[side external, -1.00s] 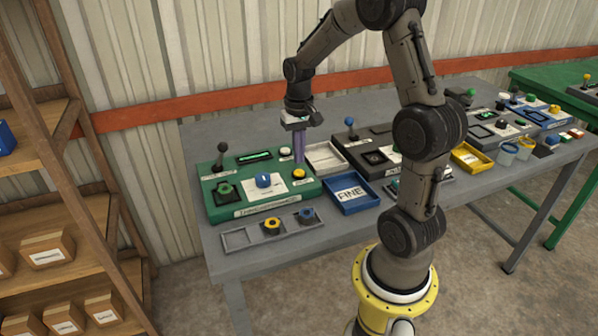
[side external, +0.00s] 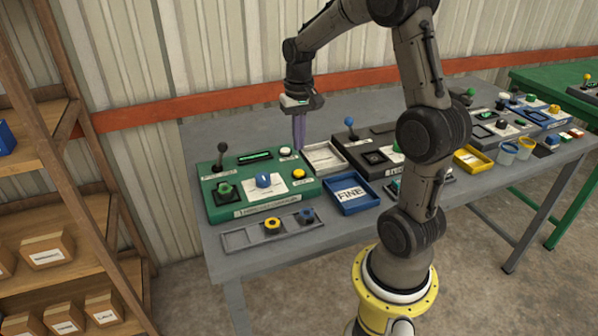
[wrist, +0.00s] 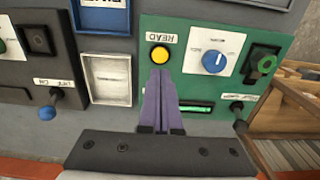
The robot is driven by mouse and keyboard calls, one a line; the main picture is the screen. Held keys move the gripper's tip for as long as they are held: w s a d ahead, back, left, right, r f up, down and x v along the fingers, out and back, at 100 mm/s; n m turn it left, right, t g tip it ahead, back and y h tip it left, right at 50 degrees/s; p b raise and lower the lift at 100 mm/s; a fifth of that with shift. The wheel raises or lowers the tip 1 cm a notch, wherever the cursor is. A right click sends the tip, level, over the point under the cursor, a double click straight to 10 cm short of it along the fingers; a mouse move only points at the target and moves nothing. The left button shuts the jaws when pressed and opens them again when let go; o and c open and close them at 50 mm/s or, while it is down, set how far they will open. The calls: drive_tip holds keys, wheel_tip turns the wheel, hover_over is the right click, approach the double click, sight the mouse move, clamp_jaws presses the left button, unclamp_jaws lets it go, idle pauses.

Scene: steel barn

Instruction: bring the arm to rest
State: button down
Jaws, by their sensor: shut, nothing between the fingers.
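My gripper (side external: 299,146) hangs from my arm above the grey bench, pointing down, with its purple fingers shut and empty. In the side view it is at the back right corner of the green control panel (side external: 232,211), near the white tray. The wrist view shows the closed fingers (wrist: 160,75) with their tips just below the yellow button (wrist: 160,54) in the picture. The panel also carries a blue knob (side external: 264,180), a green knob (side external: 224,188), a black lever (side external: 222,150) and a lit green display (side external: 255,155). Whether the fingertips touch anything is unclear, but they look raised.
A white tray (wrist: 86,94) and a blue tray (side external: 372,199) lie right of the panel in the side view. A dark panel with a blue-topped lever (side external: 349,122) stands beyond. A grey holder (side external: 235,241) is in front. Wooden shelves (side external: 95,210) stand left.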

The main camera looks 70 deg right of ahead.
idle(0.3)
drive_tip(key=s+a+r+n+t+h, duration=0.1)
drive_tip(key=a+r+n+t, duration=0.25)
drive_tip(key=a+r, duration=0.75)
drive_tip(key=s+a+f+n+t+y, duration=0.1)
drive_tip(key=s+a+f+n+t, duration=0.1)
drive_tip(key=s+a+n, duration=0.3)
drive_tip(key=s+a+f, duration=0.1)
drive_tip(key=s+a, duration=0.3)
drive_tip(key=s, duration=0.3)
drive_tip(key=shift+s+a, duration=0.15)
drive_tip(key=shift+a, duration=0.1)
